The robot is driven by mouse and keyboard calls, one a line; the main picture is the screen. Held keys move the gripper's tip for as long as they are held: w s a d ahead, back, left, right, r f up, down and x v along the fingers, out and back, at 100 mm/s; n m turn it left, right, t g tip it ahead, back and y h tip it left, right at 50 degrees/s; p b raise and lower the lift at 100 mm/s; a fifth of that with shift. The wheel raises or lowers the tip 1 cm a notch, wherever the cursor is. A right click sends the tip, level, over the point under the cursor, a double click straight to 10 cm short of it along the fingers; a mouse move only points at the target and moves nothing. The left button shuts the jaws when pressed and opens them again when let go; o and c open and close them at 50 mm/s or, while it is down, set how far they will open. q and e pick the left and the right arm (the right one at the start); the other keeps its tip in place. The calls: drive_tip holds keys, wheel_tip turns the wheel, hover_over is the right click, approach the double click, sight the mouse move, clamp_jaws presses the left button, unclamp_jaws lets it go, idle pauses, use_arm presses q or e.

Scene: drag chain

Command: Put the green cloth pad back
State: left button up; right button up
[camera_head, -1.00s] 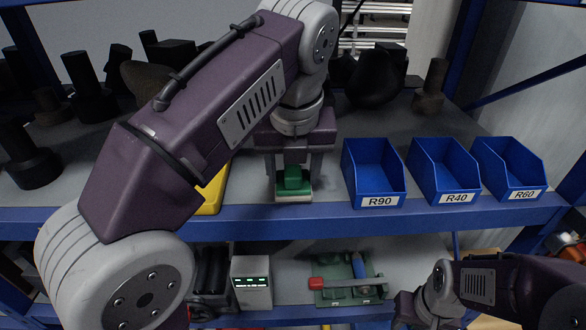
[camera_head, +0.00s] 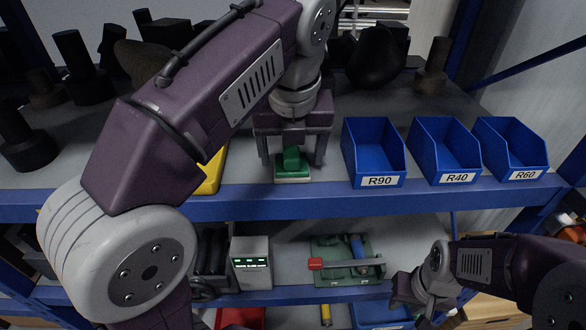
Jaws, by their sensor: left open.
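The green pad (camera_head: 291,163) has a green block-like handle on top and a pale base. It sits flat on the upper grey shelf, close to the blue front edge. My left gripper (camera_head: 292,160) is directly above it, with its fingers spread apart on either side of the handle and visible gaps to it. The fingertips end a little above the pad's base. My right gripper (camera_head: 403,300) is low at the right, in front of the lower shelf and away from the pad; its jaw opening is not clear.
Blue bins labelled R90 (camera_head: 374,158), R40 (camera_head: 444,155) and R60 (camera_head: 511,153) stand right of the pad. A yellow object (camera_head: 212,172) is partly hidden by my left arm. Dark tool holders stand at left. The lower shelf holds a grey box (camera_head: 251,262) and a green fixture (camera_head: 342,262).

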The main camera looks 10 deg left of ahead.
use_arm(q)
drive_tip(key=shift+p+v, duration=0.9)
drive_tip(key=shift+p, duration=0.05)
drive_tip(key=shift+s+d+f+b, duration=0.15)
drive_tip(key=shift+s+f+b, duration=0.15)
drive_tip(key=shift+s, duration=0.15)
drive_tip(key=shift+s+d+f+b, duration=0.15)
drive_tip(key=shift+s+b, duration=0.1)
drive_tip(key=shift+s, duration=0.15)
drive_tip(key=s+d, duration=0.2)
drive_tip(key=s, duration=0.7)
drive_tip(key=shift+s+d, duration=0.3)
drive_tip(key=shift+s, duration=0.05)
use_arm(e)
drive_tip(key=shift+f, duration=0.2)
